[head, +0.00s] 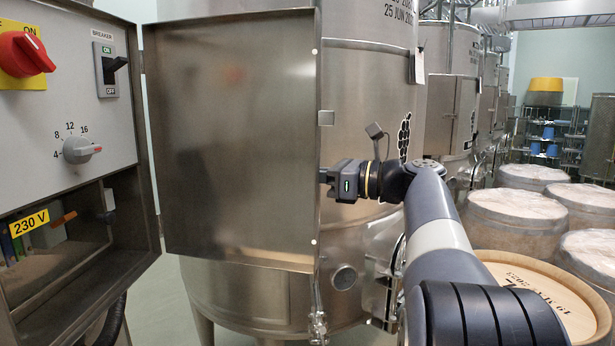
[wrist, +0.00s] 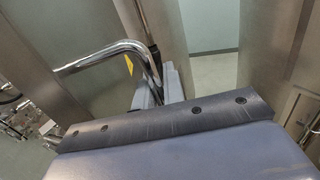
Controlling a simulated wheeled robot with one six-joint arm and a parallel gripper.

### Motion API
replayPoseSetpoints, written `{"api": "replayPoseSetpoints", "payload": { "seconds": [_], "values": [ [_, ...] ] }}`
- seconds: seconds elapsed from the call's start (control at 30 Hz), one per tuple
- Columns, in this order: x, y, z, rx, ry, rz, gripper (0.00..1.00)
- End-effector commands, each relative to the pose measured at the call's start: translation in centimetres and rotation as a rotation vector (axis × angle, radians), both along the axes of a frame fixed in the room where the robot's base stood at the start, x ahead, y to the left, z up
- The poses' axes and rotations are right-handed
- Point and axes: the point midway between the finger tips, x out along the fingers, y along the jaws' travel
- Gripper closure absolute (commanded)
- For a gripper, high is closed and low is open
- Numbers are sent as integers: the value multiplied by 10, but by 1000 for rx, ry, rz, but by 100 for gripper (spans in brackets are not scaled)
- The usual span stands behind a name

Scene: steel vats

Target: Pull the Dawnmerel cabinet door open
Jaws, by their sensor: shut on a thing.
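The cabinet door (head: 235,140) is a plain steel panel in the head view. It stands open, swung out from the control cabinet (head: 70,95) at the left, with its inner face towards me. The cabinet's inside is exposed; no Dawnmerel name can be read. My gripper (head: 324,177) is at the door's free right edge, its fingertips partly hidden there. In the wrist view, a bent chrome handle (wrist: 105,54) runs in between the fingers (wrist: 157,88), and my gripper is shut on it.
A large steel vat (head: 365,110) stands close behind the door, with pipes and a valve (head: 318,322) low beside it. Several barrels (head: 515,212) crowd the right, one with a wooden lid (head: 545,290) near my arm. Some bare floor shows below the door.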

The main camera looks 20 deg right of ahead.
Motion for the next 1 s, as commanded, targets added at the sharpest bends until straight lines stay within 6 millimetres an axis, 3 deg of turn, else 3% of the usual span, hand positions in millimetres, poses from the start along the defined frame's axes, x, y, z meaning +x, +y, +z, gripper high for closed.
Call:
{"api": "replayPoseSetpoints", "payload": {
  "seconds": [0.6,0.63,0.8,1.0],
  "values": [
    [7,0,0,0,0,1,100],
    [7,0,0,0,0,1,89],
    [7,0,0,0,0,1,75],
    [7,0,0,0,0,0,69]
  ]
}}
